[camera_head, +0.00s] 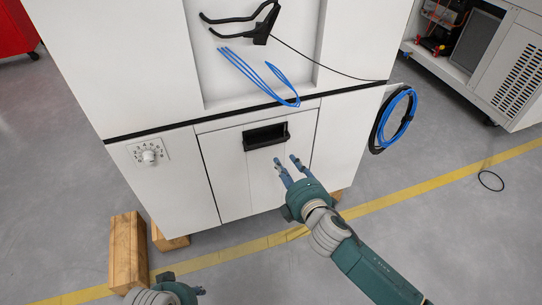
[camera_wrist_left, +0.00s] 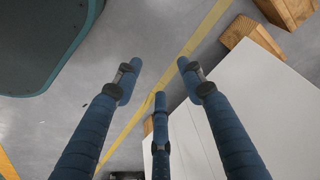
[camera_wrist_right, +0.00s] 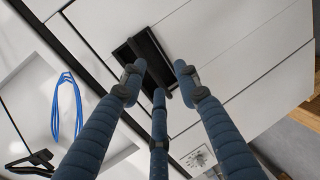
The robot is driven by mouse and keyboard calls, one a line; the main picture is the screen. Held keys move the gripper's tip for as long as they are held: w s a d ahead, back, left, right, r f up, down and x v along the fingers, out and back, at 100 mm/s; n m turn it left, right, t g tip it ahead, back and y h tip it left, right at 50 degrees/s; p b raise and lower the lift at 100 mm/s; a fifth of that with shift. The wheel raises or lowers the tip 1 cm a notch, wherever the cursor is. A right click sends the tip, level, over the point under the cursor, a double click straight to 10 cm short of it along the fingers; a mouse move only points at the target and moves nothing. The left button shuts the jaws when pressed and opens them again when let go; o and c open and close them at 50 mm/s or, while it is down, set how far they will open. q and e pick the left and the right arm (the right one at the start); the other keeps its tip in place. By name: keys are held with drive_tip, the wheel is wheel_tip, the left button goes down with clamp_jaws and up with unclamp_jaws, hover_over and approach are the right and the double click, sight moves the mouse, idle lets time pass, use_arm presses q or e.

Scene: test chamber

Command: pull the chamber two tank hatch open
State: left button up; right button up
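The tank hatch (camera_head: 227,171) is a white panel low on the white chamber's front, and it looks closed. A black recessed handle (camera_head: 265,136) sits near its top edge; it also shows in the right wrist view (camera_wrist_right: 150,50). My right gripper (camera_head: 287,162) is open and empty, just below and right of the handle in the head view. In the right wrist view its fingers (camera_wrist_right: 159,68) point at the handle; I cannot tell if they touch it. My left gripper (camera_wrist_left: 160,68) is open and empty, low near the floor; the head view shows only part of it at the bottom edge.
A dial (camera_head: 149,156) is left of the hatch. Blue tubing (camera_head: 262,80) and a black clamp-like item (camera_head: 258,32) are in the recess above. A coiled hose (camera_head: 393,118) hangs at the chamber's right side. Wooden blocks (camera_head: 127,252) stand at its base. Floor in front is clear.

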sight(271, 142)
drive_tip(key=shift+n, duration=0.4)
drive_tip(key=w+a, duration=0.1)
drive_tip(key=w, duration=0.1)
drive_tip(key=w+a+r+b, duration=0.1)
drive_tip(key=w, duration=0.1)
drive_tip(key=w+a, duration=0.1)
drive_tip(key=w, duration=0.1)
drive_tip(key=shift+r+b, duration=0.15)
drive_tip(key=shift+b, duration=0.25)
drive_tip(key=shift+b+x, duration=0.6)
drive_tip(key=shift+x, duration=1.65)
use_arm(q)
drive_tip(key=v, duration=0.4)
drive_tip(key=shift+r, duration=0.1)
use_arm(e)
drive_tip(key=shift+a+r, duration=0.1)
clamp_jaws()
